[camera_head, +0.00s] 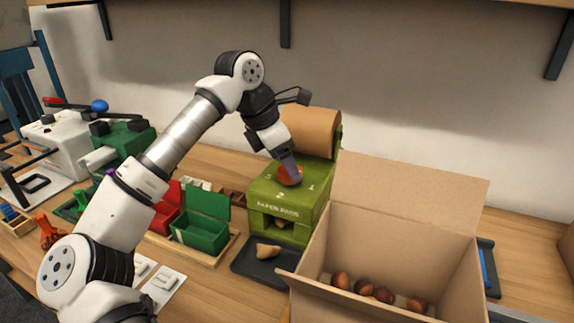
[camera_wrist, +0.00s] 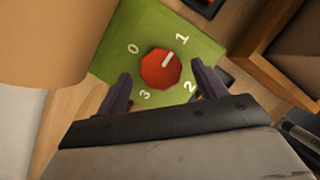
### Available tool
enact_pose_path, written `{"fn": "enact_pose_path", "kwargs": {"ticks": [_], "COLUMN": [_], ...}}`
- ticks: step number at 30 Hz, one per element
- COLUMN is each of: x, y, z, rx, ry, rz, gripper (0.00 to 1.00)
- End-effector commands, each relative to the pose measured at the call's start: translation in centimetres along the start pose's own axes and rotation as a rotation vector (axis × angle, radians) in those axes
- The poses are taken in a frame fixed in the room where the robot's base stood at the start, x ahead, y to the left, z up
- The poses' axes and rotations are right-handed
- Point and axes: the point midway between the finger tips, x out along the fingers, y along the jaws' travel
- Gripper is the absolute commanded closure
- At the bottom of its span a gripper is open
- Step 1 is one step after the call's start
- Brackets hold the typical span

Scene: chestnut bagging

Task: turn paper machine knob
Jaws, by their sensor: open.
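The green paper machine (camera_head: 268,207) stands on the table with a brown paper roll (camera_head: 311,133) at its back. Its red knob (camera_head: 290,177) is on the top face. In the wrist view the red knob (camera_wrist: 161,69) is ringed by the numbers 0, 1, 2 and 3, and its white mark points toward the 1. My gripper (camera_head: 288,168) is over the machine's top, pointing down at the knob. In the wrist view my gripper (camera_wrist: 160,88) is open, with one purple finger on each side of the knob. I cannot tell whether the fingers touch it.
An open cardboard box (camera_head: 400,245) with several chestnuts stands right of the machine. A dark tray (camera_head: 262,264) with a tan piece lies in front of it. Green bin (camera_head: 202,232) and red bin (camera_head: 168,207) are at the left. A shelf hangs above.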

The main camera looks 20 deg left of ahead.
Motion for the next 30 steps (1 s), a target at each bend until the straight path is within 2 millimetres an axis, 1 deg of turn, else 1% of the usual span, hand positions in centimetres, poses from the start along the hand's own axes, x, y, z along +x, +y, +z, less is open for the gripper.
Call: {"fn": "enact_pose_path", "kwargs": {"ticks": [9, 12, 15, 18, 21, 30], "x": [-7.2, -9.3, -10.8, -11.8, -12.3, -12.4], "y": [0.0, 0.0, 0.0, 0.0, -0.1, -0.1], "z": [0.1, 0.1, 0.1, 0.1, 0.0, 0.0], "rx": [0.0, 0.0, 0.0, 0.0, 0.001, 0.002], "ry": [0.0, 0.0, 0.001, 0.0, 0.0, 0.0], "rz": [0.004, 0.003, 0.002, 0.0, -0.001, -0.001], "gripper": [0.3, 0.3, 0.3, 0.3, 0.3, 0.3]}}
